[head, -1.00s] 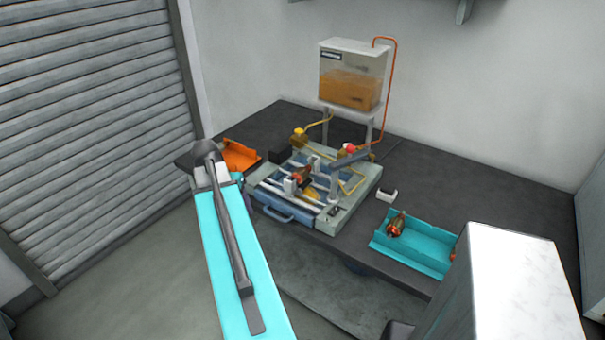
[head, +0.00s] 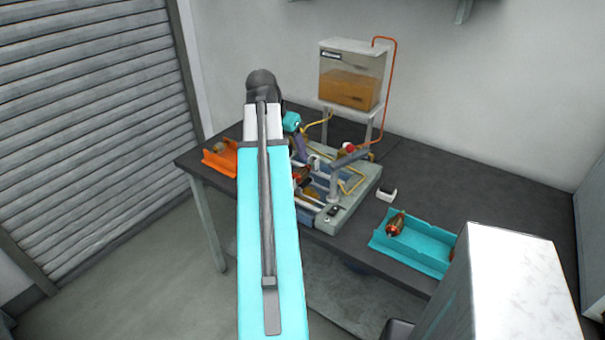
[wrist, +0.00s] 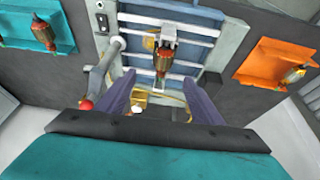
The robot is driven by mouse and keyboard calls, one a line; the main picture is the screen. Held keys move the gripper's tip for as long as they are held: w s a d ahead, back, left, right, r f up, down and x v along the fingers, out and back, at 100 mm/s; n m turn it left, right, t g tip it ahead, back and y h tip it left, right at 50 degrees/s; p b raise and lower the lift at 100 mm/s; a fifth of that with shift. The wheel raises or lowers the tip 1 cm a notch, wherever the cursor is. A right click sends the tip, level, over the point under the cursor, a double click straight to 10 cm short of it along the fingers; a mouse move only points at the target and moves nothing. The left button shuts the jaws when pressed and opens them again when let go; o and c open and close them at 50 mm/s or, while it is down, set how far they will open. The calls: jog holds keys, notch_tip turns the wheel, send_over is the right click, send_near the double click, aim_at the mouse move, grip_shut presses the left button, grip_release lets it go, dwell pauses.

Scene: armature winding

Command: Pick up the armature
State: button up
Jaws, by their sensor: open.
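A copper-and-dark armature (wrist: 162,60) sits in the winding machine (wrist: 187,17), and it also shows in the head view (head: 302,174), partly hidden by my arm. My gripper (wrist: 160,88) is open and empty. In the wrist view its two purple fingers point toward the machine, one on each side of the armature's line, with the armature beyond the tips. A second armature (head: 395,226) lies in the teal tray (head: 425,257). Another one (wrist: 293,75) lies in the orange tray (wrist: 268,60).
A tank of orange liquid (head: 350,80) stands on a frame behind the machine, with an orange tube. A post with a red knob (wrist: 86,104) rises beside the left finger. A small white-and-black block (head: 387,195) lies on the dark table. The table's right part is clear.

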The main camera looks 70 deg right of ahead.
aim_at(300, 170)
jog(key=shift+p+x, duration=0.95)
jog(key=shift+x, duration=3.4)
jog(key=shift+w, duration=0.1)
jog(key=shift+p+x, duration=0.9)
jog(key=shift+x, duration=0.4)
jog(key=shift+p+x, duration=0.35)
jog(key=shift+x, duration=0.95)
jog(key=shift+w, duration=0.25)
jog(key=c, duration=1.4)
jog(key=shift+d+r, duration=0.1)
jog(key=shift+r, duration=0.1)
jog(key=shift+c, duration=0.2)
